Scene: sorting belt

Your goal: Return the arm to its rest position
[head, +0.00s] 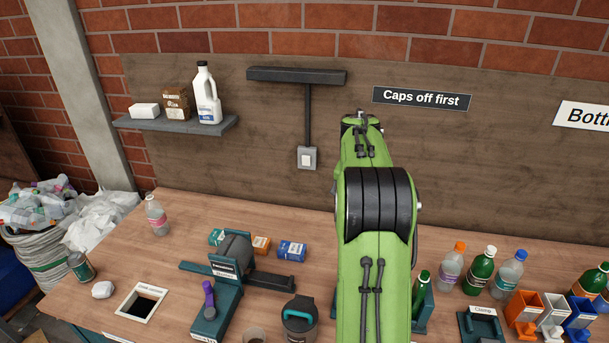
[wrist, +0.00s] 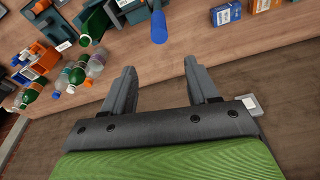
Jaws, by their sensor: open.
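My green arm rises through the middle of the head view, in front of the brown back board. My gripper's fingers are hidden in that view. In the wrist view my gripper (wrist: 158,85) shows two grey fingers spread apart with nothing between them. It is open and empty, above the bench edge and clear of the objects. Behind the arm, part of the bench and a green bottle (head: 420,292) are partly covered.
A shelf (head: 180,125) and lamp (head: 296,75) are on the board.

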